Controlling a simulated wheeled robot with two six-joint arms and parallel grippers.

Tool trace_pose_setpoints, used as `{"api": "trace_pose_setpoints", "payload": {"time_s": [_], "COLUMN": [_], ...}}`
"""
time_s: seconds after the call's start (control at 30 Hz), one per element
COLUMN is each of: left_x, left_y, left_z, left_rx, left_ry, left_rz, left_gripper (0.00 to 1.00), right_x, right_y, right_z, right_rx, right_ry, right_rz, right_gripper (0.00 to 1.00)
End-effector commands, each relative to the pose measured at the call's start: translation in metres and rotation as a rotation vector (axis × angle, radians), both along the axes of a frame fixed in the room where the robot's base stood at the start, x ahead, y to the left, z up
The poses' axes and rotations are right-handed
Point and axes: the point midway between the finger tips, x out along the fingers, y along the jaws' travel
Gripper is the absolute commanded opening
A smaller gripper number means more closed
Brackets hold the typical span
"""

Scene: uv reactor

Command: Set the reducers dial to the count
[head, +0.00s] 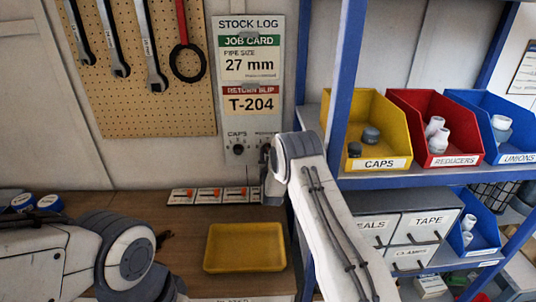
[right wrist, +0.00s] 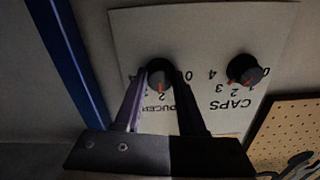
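The stock log board (head: 231,100) hangs on the back wall, with the caps dial (head: 238,149) low on it. My right gripper (head: 267,158) is at the board's lower right corner and hides the reducers dial in the head view. In the right wrist view, where the lettering is upside down, the fingers of my right gripper (right wrist: 160,78) close around the sides of the black reducers dial (right wrist: 159,73). Its orange mark seems to point near the 2. The caps dial (right wrist: 245,69) stands free beside it. The red reducers bin (head: 452,158) holds a few pale reducers (head: 437,134). My left gripper is out of view.
A yellow caps bin (head: 383,164) and a blue unions bin (head: 515,157) flank the red bin on the shelf. A blue shelf post (head: 343,75) stands close right of the board. A yellow tray (head: 244,247) and several cards (head: 208,195) lie on the bench.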

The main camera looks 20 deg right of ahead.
Motion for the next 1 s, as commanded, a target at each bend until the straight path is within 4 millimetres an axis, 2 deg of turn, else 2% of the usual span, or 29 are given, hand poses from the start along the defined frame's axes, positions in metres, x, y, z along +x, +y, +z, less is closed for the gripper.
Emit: {"api": "trace_pose_setpoints", "payload": {"time_s": [0.17,0.37,1.0], "left_x": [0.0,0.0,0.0], "left_y": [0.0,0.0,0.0], "left_z": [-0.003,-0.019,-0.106], "left_rx": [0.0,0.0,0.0], "left_ry": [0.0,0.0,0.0], "left_rz": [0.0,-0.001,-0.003], "left_gripper": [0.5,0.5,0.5], "right_x": [0.0,0.0,0.0], "right_y": [-0.001,-0.001,0.0], "right_z": [-0.001,-0.004,-0.005], "right_rx": [0.012,0.077,0.53], "right_ry": [-0.003,-0.024,-0.155], "right_rz": [-0.002,-0.001,-0.003], "right_gripper": [0.0,0.0,0.0]}}
